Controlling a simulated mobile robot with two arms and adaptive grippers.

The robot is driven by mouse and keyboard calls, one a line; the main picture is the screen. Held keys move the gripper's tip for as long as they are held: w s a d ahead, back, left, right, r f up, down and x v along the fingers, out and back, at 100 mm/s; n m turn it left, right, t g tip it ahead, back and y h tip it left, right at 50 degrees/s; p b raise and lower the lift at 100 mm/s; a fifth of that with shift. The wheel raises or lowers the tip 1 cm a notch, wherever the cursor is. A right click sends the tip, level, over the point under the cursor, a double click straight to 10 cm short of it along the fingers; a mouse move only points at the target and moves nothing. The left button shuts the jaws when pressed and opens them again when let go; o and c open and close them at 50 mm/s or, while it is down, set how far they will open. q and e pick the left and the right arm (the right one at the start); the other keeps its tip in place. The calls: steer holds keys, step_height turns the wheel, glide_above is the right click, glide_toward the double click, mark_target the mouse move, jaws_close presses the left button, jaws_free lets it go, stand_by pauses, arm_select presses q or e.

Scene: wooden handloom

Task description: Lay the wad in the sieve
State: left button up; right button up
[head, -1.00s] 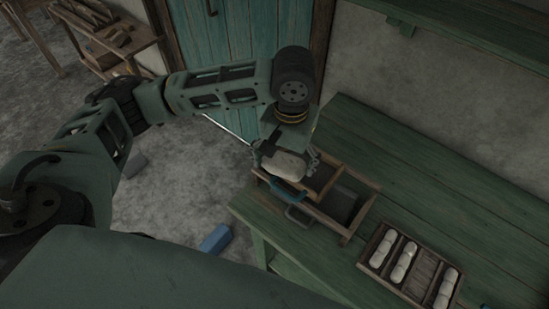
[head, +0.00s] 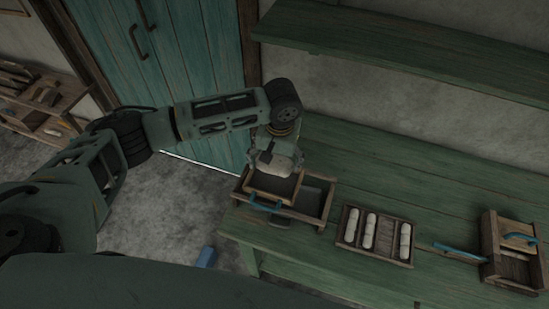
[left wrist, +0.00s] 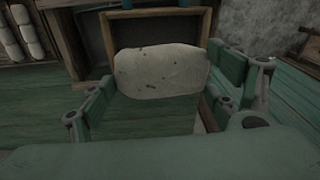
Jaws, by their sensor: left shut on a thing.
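A pale, speckled wad (head: 281,168) is between the fingers of my left gripper (head: 275,160), which is shut on it. The wad also shows in the left wrist view (left wrist: 162,72), with a finger at each side. What looks like the sieve, a small wooden frame with a blue handle (head: 265,206), sits in the left part of a wooden box (head: 308,218). The wad is over the back of this frame and hides part of it. I cannot tell whether they touch. My right gripper is not in view.
The box stands near the left end of a green bench (head: 390,165). To its right are a divided tray (head: 347,226) holding several pale rolls and a wooden box with blue-handled parts (head: 498,262). A green shelf (head: 420,45) is on the wall above.

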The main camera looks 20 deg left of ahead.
arm_select(q)
step_height(320, 180, down, 5)
steer(key=b, duration=0.5)
steer(key=shift+f+b, duration=0.35)
steer(key=shift+f, duration=0.75)
steer(key=shift+p, duration=0.6)
